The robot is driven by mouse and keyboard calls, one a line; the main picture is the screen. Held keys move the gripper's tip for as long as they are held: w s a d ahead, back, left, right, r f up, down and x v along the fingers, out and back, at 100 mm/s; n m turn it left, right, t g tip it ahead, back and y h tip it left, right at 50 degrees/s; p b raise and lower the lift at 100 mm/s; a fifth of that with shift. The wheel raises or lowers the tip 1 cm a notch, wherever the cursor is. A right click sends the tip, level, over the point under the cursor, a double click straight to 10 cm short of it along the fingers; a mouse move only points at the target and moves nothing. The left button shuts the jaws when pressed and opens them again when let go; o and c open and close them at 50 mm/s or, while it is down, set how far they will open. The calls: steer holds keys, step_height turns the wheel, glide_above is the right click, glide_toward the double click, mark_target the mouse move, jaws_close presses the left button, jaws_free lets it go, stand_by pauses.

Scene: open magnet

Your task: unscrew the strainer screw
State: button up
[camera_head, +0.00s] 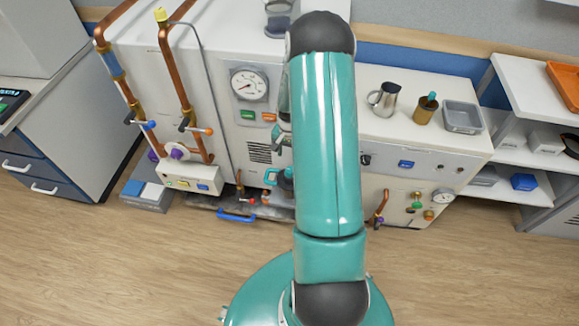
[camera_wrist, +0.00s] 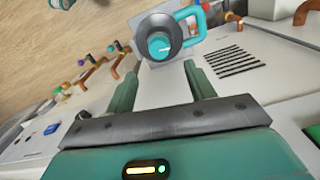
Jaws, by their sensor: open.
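A round dark grey part with a teal centre knob (camera_wrist: 160,45) stands out from the machine's front in the wrist view, on a light square plate. A teal loop handle (camera_wrist: 191,20) is right beside it. I cannot tell for certain that this knob is the strainer screw. My gripper (camera_wrist: 161,69) is open and empty, its two teal fingers apart and pointing towards the knob, which appears beyond the fingertips, roughly between them. In the head view, a teal loop handle (camera_head: 270,177) shows low on the white machine, left of my arm. My arm hides most of the gripper and knob there.
The white machine (camera_head: 230,120) has a gauge (camera_head: 249,84), copper pipes (camera_head: 175,80) and small valves. A counter at right holds a metal jug (camera_head: 385,98) and a grey tray (camera_head: 462,116). Wooden floor in front is clear.

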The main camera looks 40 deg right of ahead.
mark_target(290, 169)
step_height(290, 169, down, 9)
steer(key=shift+f, duration=0.15)
steer(key=shift+s, duration=0.1)
steer(key=c, duration=1)
